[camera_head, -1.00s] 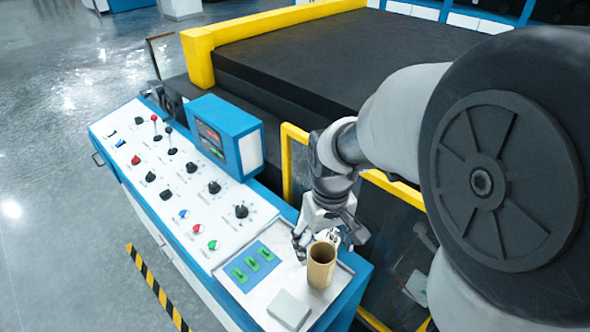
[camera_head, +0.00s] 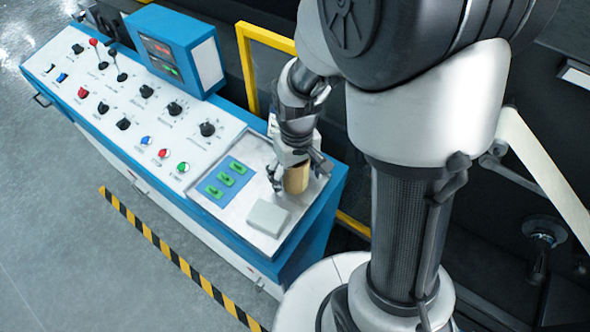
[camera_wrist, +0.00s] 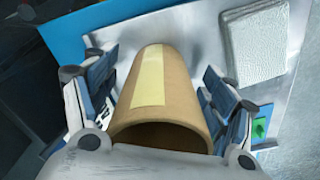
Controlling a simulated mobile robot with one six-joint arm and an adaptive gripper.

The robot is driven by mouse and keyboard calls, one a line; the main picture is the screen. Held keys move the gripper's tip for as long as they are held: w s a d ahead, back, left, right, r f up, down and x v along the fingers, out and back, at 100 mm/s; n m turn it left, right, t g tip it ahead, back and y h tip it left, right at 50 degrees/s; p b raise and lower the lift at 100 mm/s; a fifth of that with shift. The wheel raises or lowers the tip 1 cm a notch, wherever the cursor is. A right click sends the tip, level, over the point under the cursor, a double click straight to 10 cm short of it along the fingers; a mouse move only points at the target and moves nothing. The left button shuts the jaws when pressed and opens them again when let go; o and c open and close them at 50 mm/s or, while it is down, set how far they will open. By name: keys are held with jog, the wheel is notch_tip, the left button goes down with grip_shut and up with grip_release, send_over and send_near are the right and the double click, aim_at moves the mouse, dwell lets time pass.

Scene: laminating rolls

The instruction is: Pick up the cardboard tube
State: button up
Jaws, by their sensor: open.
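The brown cardboard tube (camera_head: 297,179) stands on the metal tray (camera_head: 252,222) at the right end of the control console. In the wrist view the tube (camera_wrist: 176,92) has a pale yellow strip along its side, and its dark open end faces the camera. My gripper (camera_head: 296,176) is open around the tube, with one finger on each side. In the wrist view a narrow gap shows beside each finger, so the fingers look apart from the tube. In the head view my gripper hides part of the tube.
A light grey square block (camera_head: 267,218) lies on the tray near the tube. A blue panel with green switches (camera_head: 225,179) is to its left. Knobs and levers cover the console (camera_head: 130,110), and a blue display box (camera_head: 175,48) stands on it. A yellow frame (camera_head: 262,38) rises behind.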

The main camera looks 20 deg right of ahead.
jog(key=shift+c, duration=0.3)
jog(key=c, duration=0.9)
jog(key=shift+c, duration=0.2)
jog(key=shift+r, duration=0.15)
